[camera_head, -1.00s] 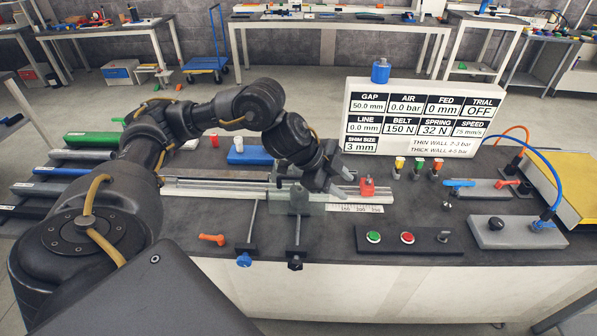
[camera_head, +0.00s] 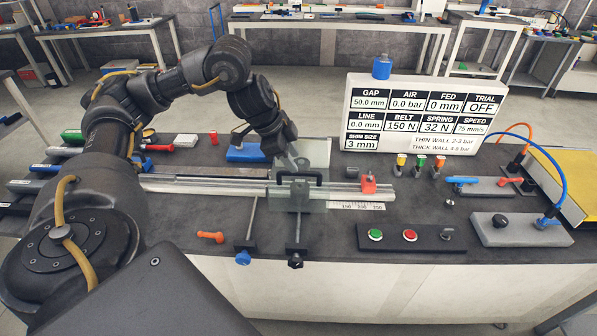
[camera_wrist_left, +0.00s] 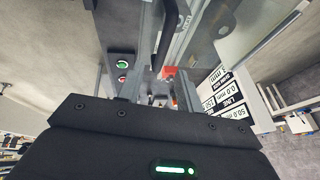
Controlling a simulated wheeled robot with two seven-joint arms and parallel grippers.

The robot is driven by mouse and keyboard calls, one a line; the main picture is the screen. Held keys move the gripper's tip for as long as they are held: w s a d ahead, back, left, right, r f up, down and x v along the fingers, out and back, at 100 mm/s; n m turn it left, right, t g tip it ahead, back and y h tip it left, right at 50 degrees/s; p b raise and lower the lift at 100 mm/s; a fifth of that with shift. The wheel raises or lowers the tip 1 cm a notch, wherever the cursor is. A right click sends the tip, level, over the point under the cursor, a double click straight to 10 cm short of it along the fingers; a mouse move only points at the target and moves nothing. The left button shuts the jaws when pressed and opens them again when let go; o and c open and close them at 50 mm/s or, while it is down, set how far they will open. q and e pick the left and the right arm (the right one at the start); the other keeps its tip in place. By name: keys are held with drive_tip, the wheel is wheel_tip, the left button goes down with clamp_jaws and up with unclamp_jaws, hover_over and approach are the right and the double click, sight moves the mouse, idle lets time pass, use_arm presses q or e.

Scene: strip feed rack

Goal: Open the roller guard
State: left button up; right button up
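The roller unit (camera_head: 290,197) sits across the pale rail on the bench. A pale, see-through panel (camera_head: 315,152), apparently the roller guard, shows behind it; its exact tilt is unclear. A black bar handle (camera_head: 299,176) spans the top front of the unit. It also shows in the left wrist view (camera_wrist_left: 165,32). My left gripper (camera_head: 287,155) is behind and above the handle, at the panel's left side. Contact with the panel and the finger opening are unclear. My right gripper is out of view.
A red block (camera_head: 368,185) sits on the rail to the right. Two clamp rods with blue (camera_head: 243,258) and black (camera_head: 295,261) knobs stick out in front. A button panel (camera_head: 405,237) lies front right. The display board (camera_head: 425,115) stands behind.

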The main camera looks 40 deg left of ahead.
sight(301, 172)
use_arm(q)
drive_tip(key=shift+p+x, duration=0.4)
drive_tip(key=shift+x, duration=2.25)
clamp_jaws()
drive_tip(key=shift+a, duration=0.1)
